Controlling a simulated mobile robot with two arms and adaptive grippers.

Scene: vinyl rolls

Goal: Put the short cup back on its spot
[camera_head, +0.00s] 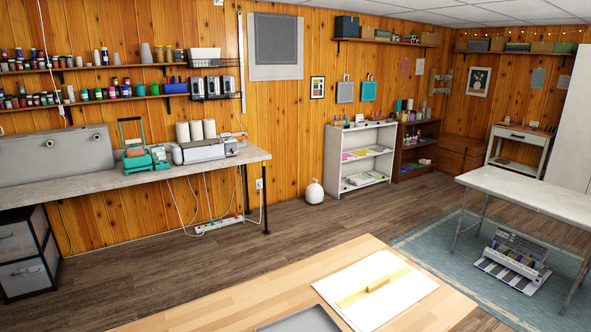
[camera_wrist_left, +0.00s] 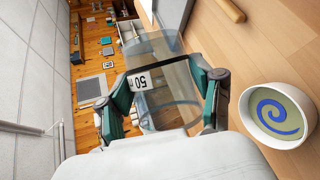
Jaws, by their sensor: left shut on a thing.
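A clear see-through cup (camera_wrist_left: 172,97) with a dark band and a white label reading "50" is in the left wrist view. My left gripper (camera_wrist_left: 166,82) is shut on this cup, with a teal-and-black finger on each side. The cup is held apart from the wooden tabletop as far as I can see. The cup and my left gripper do not show in the head view. My right gripper is in neither view. I cannot make out a marked spot for the cup.
A white bowl (camera_wrist_left: 282,115) with a blue spiral stands on the wooden table at right. The table's left part is bare.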

